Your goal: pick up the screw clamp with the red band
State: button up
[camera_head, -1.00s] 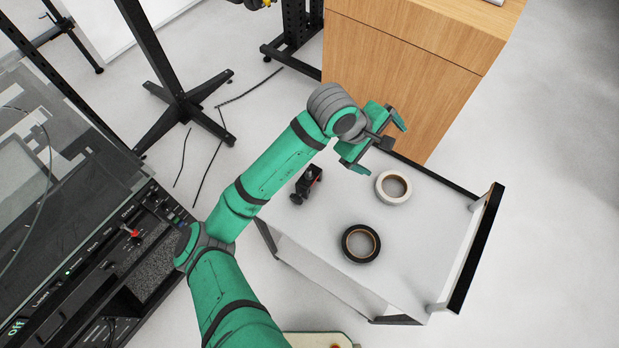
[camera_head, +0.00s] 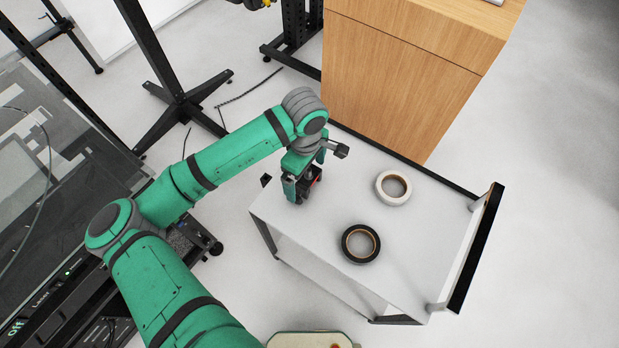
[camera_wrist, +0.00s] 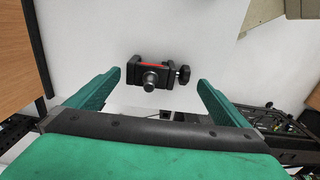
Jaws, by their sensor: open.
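The screw clamp with the red band (camera_wrist: 152,72) is black, with a knob on its right side in the wrist view. It sits on the white top of a cart (camera_head: 330,215). In the wrist view it lies between and a little beyond the fingertips of my open gripper (camera_wrist: 160,84), with space on both sides. In the head view my gripper (camera_head: 302,183) is right over the clamp (camera_head: 306,187) and hides most of it. I cannot tell the exact height of the fingers above the cart top.
A white tape roll (camera_head: 393,187) and a black tape roll (camera_head: 360,243) lie on the cart to the right of the clamp. The cart has a raised black-edged end (camera_head: 476,246). A wooden cabinet (camera_head: 400,85) stands behind the cart, and a dark machine (camera_head: 60,240) is at the left.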

aim_at(306, 181)
jog(key=shift+f, duration=2.75)
jog(key=c, duration=1.2)
jog(key=shift+r, duration=0.15)
